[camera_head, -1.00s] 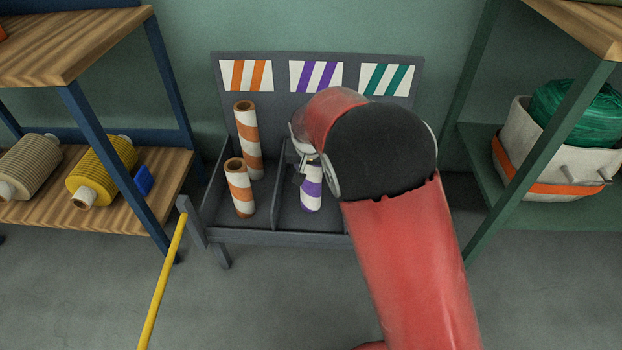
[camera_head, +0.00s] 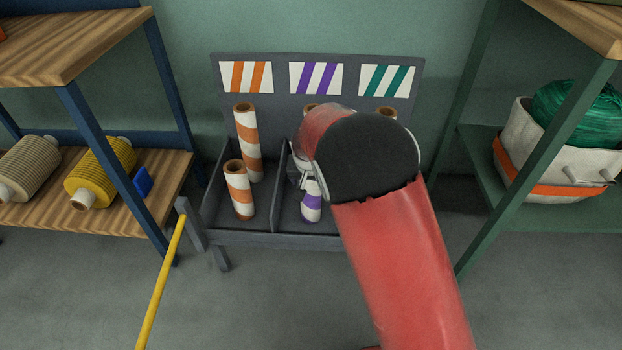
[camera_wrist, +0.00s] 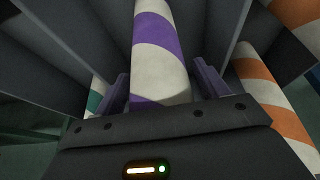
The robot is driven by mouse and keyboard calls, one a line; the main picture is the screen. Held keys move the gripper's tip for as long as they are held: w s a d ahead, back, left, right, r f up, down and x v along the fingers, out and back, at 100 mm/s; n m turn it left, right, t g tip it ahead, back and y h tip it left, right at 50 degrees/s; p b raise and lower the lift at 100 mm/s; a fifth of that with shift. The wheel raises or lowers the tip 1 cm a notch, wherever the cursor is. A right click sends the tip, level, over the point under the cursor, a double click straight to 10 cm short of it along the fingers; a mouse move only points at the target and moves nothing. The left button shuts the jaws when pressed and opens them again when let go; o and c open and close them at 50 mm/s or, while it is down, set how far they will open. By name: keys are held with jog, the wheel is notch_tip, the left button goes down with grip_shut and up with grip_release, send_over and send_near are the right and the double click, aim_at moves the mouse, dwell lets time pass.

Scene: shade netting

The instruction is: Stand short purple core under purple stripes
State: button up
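The short purple core (camera_head: 311,207), white with purple stripes, stands in the middle bay of the grey rack (camera_head: 290,240), under the purple-striped sign (camera_head: 315,77). My arm hides its upper part in the head view. In the wrist view the core (camera_wrist: 160,60) is between the two fingers of my gripper (camera_wrist: 165,90), with narrow gaps showing on both sides. The gripper looks open around it. Behind it, the rim of another core (camera_head: 310,107) shows at the back of the same bay.
Tall (camera_head: 247,140) and short (camera_head: 239,188) orange cores stand in the left bay. A core rim (camera_head: 386,113) shows under the teal sign (camera_head: 387,80). Dividers (camera_head: 277,190) separate the bays. Shelves flank the rack, and a yellow pole (camera_head: 162,280) is at front left.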

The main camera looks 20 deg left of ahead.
jog(key=p+v, duration=0.2)
jog(key=v, duration=1)
jog(key=shift+r, duration=0.15)
